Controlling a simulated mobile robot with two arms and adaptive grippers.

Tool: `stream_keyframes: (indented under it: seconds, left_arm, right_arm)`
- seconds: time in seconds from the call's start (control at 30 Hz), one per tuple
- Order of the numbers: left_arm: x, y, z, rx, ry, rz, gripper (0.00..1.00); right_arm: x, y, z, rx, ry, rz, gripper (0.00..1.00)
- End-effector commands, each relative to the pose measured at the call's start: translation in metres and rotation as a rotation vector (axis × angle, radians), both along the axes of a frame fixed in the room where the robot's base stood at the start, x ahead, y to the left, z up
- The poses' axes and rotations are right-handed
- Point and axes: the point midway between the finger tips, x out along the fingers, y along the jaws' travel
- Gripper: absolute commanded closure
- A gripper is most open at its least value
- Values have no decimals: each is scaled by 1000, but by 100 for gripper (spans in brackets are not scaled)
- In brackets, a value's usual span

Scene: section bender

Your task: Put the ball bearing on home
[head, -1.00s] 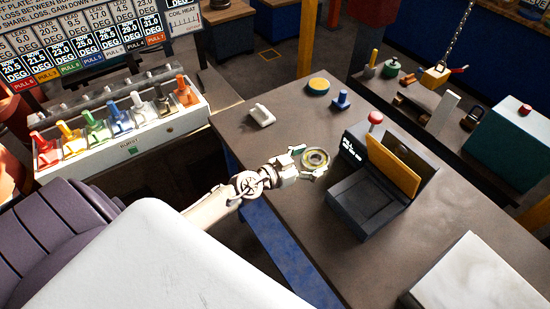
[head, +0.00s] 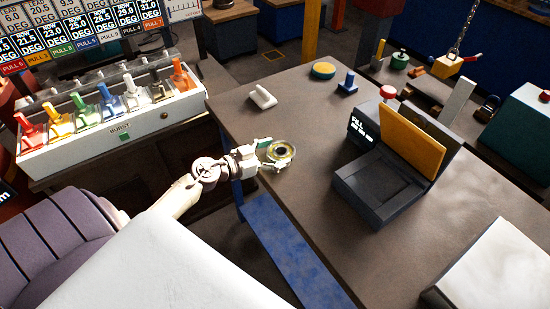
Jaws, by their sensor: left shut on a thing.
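The ball bearing (head: 281,152) is a small ring with a dark centre and a yellowish band. My left gripper (head: 276,155) is shut on it, with a finger on either side. They are at the left edge of the grey-brown workbench (head: 300,115); the gap to its top is hard to judge. A blue peg on a round base (head: 348,84) and a yellow-topped disc (head: 323,70) stand on the bench farther back. Nothing in view is legibly marked "home". My right gripper is not in view.
A dark box with an open yellow lid (head: 412,140) stands right of the bearing. A small white block (head: 263,97) lies near the bench's back left. A white lever panel (head: 95,135) is at left. Bare bench top lies between bearing and peg.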

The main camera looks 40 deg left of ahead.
Motion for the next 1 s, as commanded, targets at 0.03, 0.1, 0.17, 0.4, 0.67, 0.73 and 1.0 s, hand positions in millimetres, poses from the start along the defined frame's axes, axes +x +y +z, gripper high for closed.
stream_keyframes:
  seconds: [0.03,0.1,0.17,0.4,0.67,0.73,1.0]
  left_arm:
    - [1,0,-4,-3,-4,0,81]
    - [1,0,-5,-1,-5,0,81]
    - [1,0,-5,0,-5,0,81]
    - [1,0,-7,0,-4,0,81]
    - [0,0,-9,1,0,-1,0]
    - [0,0,-9,0,-1,-1,0]
    - [-5,2,-6,3,0,-2,0]
  right_arm:
    - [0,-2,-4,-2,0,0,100]
    - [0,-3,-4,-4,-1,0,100]
    - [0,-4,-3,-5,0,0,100]
    - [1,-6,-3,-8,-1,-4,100]
    - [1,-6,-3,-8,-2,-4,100]
    - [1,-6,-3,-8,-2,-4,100]
    - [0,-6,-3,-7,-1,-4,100]
